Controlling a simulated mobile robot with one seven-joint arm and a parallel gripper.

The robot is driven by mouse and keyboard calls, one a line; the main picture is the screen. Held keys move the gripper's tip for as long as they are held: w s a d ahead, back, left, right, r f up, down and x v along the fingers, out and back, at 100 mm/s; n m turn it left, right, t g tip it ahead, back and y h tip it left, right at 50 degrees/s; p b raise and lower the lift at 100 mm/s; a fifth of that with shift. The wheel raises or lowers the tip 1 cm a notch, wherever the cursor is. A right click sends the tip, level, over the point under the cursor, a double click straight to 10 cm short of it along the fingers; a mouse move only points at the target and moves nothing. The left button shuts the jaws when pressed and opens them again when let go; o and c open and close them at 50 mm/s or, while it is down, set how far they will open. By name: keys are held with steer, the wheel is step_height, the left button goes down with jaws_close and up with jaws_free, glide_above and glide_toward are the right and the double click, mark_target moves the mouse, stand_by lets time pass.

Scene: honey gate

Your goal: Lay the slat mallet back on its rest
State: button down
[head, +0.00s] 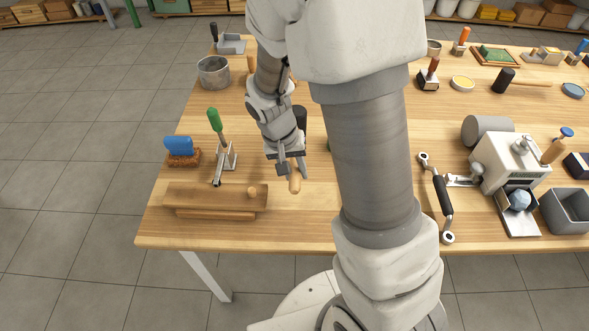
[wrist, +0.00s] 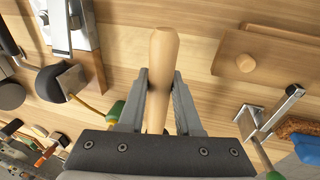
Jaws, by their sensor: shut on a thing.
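My gripper (head: 290,160) is shut on a pale round wooden handle, which I take to be the slat mallet (head: 295,184). In the wrist view the handle (wrist: 162,55) stands between the two fingers, its rounded end pointing away from the palm. The mallet's head is not clear; a dark piece shows behind the gripper in the head view. The gripper is above the bench, right of a low wooden board with a round peg (head: 190,196), also in the wrist view (wrist: 280,72). I cannot tell whether this board is the rest.
A green-handled clamp (head: 226,155) and a blue-topped brush (head: 180,150) stand behind the board. A metal pot (head: 213,72) is at the back left. A double-ended wrench (head: 440,200) and a white machine (head: 508,163) are to the right.

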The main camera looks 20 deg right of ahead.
steer(key=shift+f+b, duration=0.1)
steer(key=shift+b, duration=0.3)
steer(key=b+x, duration=0.2)
steer(key=a+b+x, duration=0.1)
steer(key=b+x, duration=0.2)
steer(key=shift+f, duration=0.45)
steer(key=shift+a+b+x, duration=0.2)
steer(key=shift+b+x, duration=0.7)
steer(key=shift+b, duration=0.05)
stand_by(1.0)
steer(key=c, duration=0.5)
jaws_free()
steer(key=shift+s, duration=0.1)
steer(key=shift+a, duration=0.1)
steer(key=shift+p+v, duration=2.85)
steer(key=shift+v, duration=1.15)
